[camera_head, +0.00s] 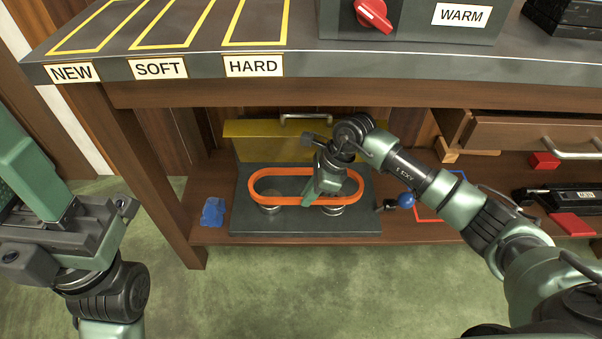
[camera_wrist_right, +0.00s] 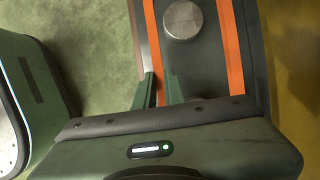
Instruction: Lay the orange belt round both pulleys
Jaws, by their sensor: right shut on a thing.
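The orange belt (camera_head: 292,200) is a long oval loop in the lower bay, over a dark plate (camera_head: 360,225) with two metal pulleys. The left pulley (camera_head: 270,208) and right pulley (camera_head: 333,210) show below the belt's front run, so the belt looks raised above them. My right gripper (camera_head: 313,196) is shut on the belt's front run, right of its middle. In the right wrist view the belt (camera_wrist_right: 150,40) runs down between the fingers (camera_wrist_right: 161,90), and one pulley (camera_wrist_right: 183,20) lies between its two runs. My left gripper (camera_head: 126,206) is at the left, away from the belt and apparently empty.
A yellow panel with a handle (camera_head: 260,130) stands behind the plate. A blue object (camera_head: 213,211) is left of it, a blue knob (camera_head: 406,199) right. The bench top (camera_head: 300,66) overhangs the bay; a drawer (camera_head: 530,132) juts out at right.

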